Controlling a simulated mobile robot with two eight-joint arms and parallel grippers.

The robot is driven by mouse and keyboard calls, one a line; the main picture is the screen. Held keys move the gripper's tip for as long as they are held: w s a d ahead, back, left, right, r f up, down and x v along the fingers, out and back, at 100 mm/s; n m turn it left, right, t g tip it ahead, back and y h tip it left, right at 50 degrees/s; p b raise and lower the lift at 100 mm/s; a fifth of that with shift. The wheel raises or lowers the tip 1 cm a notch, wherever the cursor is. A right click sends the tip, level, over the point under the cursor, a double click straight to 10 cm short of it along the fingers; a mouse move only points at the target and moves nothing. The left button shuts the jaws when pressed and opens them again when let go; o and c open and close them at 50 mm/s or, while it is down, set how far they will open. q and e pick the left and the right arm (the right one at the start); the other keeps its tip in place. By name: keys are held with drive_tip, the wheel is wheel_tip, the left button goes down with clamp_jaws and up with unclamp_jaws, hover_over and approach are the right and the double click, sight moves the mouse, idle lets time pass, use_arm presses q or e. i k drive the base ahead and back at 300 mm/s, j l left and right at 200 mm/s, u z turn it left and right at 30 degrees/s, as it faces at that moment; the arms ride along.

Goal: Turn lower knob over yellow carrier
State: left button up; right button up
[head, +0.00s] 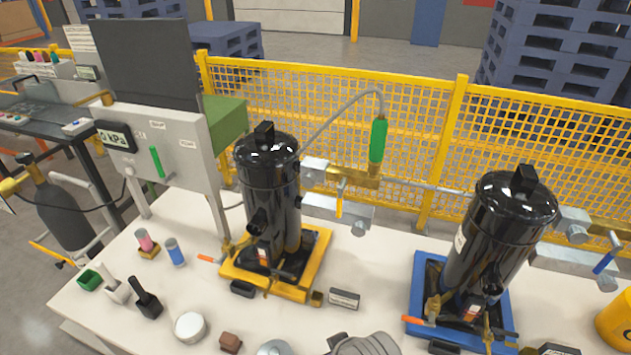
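The yellow carrier (318,250) stands on the white table, with a black compressor (268,180) upright on it. To the right of the compressor's upper part are brass and grey fittings: an upper grey block (314,166), a yellow lever handle (339,198) hanging down, and a lower grey bar (345,216) with a small end piece. A brass fitting with an orange handle (208,258) is at the carrier's left edge. I cannot tell for certain which part is the lower knob. Neither of my grippers is in view.
A second black compressor (498,235) stands on a blue carrier (418,290) at the right. A green-handled part (378,141) with a hose rises between them. A panel with a gauge (115,136) stands behind left. Several small items, including a white round tin (189,326), occupy the front left.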

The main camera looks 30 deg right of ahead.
sight(358, 229)
drive_tip(key=l+z, duration=0.1)
drive_tip(key=z, duration=0.4)
drive_tip(key=l+z, duration=0.1)
drive_tip(key=z, duration=0.4)
drive_tip(key=i, duration=0.05)
